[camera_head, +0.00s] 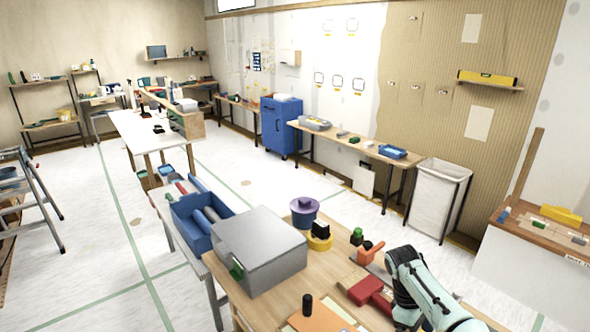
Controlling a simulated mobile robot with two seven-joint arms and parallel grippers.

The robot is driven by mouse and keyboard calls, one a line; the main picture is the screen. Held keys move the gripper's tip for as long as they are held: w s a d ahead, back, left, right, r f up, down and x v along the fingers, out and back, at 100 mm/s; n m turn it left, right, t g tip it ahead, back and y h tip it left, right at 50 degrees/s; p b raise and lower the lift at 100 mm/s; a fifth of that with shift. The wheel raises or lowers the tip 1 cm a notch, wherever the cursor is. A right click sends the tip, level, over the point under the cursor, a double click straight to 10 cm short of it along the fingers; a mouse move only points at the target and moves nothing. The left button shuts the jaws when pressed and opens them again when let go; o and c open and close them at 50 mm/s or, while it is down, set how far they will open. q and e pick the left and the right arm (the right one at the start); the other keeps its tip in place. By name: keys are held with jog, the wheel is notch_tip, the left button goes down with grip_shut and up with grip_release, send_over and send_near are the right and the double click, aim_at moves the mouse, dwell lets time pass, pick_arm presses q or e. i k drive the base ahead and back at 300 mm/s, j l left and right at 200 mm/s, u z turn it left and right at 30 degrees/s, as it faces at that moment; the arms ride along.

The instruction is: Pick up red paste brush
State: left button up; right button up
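A red object (368,291), which looks like the red paste brush, lies on the wooden table (335,262) at the lower right. My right arm comes in from the bottom right, and its teal links bend down just right of the red object. A dark part at its end (404,299) seems to be my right gripper. Its fingers cannot be made out, nor whether it touches the red object. My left gripper is not in view.
An orange tool (369,253) lies behind the red object. A yellow-and-black item (320,237), a purple round item (304,211) and a grey box (259,250) stand left of it. A black cylinder (307,304) stands by an orange sheet (318,318) in front.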

aim_at(360, 286)
jog(key=k+j, duration=1)
